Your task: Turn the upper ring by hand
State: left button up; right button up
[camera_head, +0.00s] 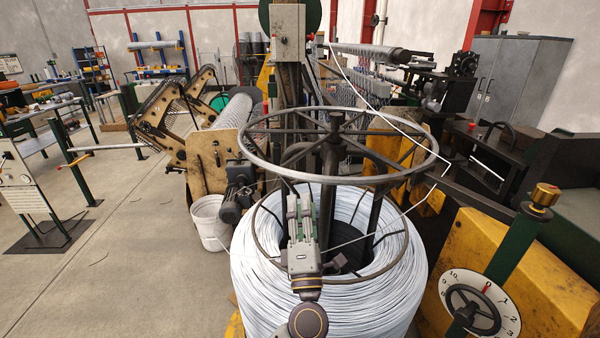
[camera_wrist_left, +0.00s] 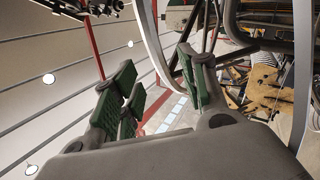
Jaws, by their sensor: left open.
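The upper ring (camera_head: 345,183) is a large grey metal hoop with dark spokes, level above a coil of pale wire. A thinner lower ring (camera_head: 262,250) sits below it around the coil's core. My left gripper (camera_head: 299,196) is in front of the upper ring's near rim, pointing up and away, with its fingertips just under or at the rim. In the left wrist view the gripper (camera_wrist_left: 158,88) has green-padded fingers spread apart with nothing pinched. A curved grey band (camera_wrist_left: 152,40), apparently the ring's rim, runs down into the gap between them. I cannot tell whether it touches a pad.
The wire coil (camera_head: 260,300) fills the space below the rings. A pale wire (camera_head: 385,115) crosses over the ring's right side. A white bucket (camera_head: 209,222) stands left of the coil. A yellow machine with a dial (camera_head: 505,313) is close at right. The left floor is open.

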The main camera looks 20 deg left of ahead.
aim_at(300, 178)
pick_arm(q)
jog(key=p+x, duration=0.2)
jog(key=x, duration=0.5)
jog(key=shift+x, duration=1.1)
jog(key=c, duration=0.9)
grip_shut()
